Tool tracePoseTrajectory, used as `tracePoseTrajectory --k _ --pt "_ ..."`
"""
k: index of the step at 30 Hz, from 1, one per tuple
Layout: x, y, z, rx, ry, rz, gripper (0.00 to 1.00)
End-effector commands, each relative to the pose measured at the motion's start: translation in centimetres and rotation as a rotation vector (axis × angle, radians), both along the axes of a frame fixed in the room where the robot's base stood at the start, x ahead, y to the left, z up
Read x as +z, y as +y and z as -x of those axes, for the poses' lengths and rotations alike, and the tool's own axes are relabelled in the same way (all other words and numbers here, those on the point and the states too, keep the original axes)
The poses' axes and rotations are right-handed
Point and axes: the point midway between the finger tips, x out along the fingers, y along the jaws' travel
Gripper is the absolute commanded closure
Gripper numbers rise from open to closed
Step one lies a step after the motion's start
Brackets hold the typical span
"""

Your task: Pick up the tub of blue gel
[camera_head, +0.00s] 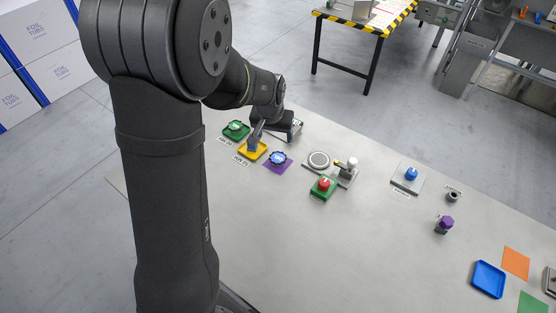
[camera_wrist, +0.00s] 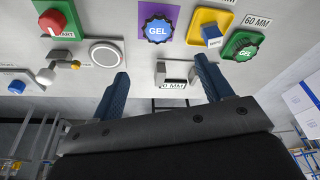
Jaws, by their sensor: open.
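The tub of blue gel (camera_wrist: 157,30), with a scalloped blue lid marked GEL, sits on a purple mat (camera_wrist: 183,29). In the head view the blue tub (camera_head: 278,157) is on its purple mat (camera_head: 285,169), right of a yellow tray. My gripper (camera_wrist: 164,88) is open, its two blue fingers spread with no tub between them. In the wrist view the tub lies beyond the fingertips, apart from them. In the head view my gripper (camera_head: 274,137) is above the back of the table near the tub; its exact height is unclear.
A green GEL tub (camera_wrist: 242,45) and a yellow tray (camera_wrist: 195,23) with a blue block (camera_wrist: 211,35) lie beside it. The table's front middle is clear.

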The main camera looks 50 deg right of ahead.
Motion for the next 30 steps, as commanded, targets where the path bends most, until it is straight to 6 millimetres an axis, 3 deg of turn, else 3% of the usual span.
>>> tracePoseTrajectory --k 12,22,30 --pt "-7.3 -1.7 -0.8 0.001 0.0 -0.002 0.28" --pt "-9.6 -2.3 -1.0 0.001 0.0 0.0 0.28" --pt "-13.2 -2.9 -0.9 0.001 0.0 -0.001 0.28"
